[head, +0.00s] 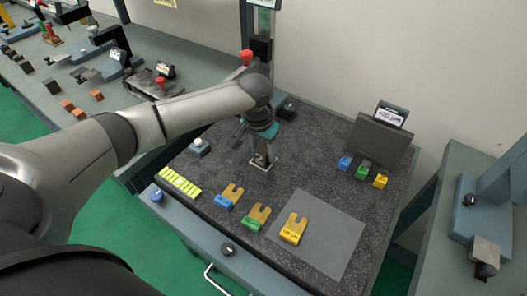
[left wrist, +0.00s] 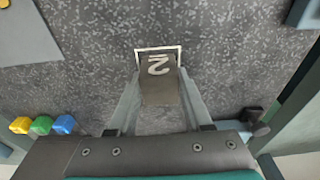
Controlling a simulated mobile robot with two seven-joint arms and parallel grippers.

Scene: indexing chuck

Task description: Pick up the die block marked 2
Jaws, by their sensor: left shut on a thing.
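The die block marked 2 (left wrist: 158,68) is a grey-brown block between the fingers of my left gripper in the left wrist view, its numeral facing the camera. A white outline frames its far end. My left gripper (left wrist: 158,98) is shut on it, one finger along each side. In the head view my left gripper (head: 262,152) points down over the dark speckled bench top, and the block is mostly hidden there beside a white-outlined spot (head: 265,163). I cannot tell whether the block touches the bench. My right gripper is in neither view.
Yellow-topped forked pieces with blue, green and yellow bases (head: 293,229) stand at the front, one on a grey mat (head: 335,243). Small blue, green and yellow blocks (head: 362,172) stand by a dark panel (head: 378,143) at right. A yellow strip (head: 179,181) lies left.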

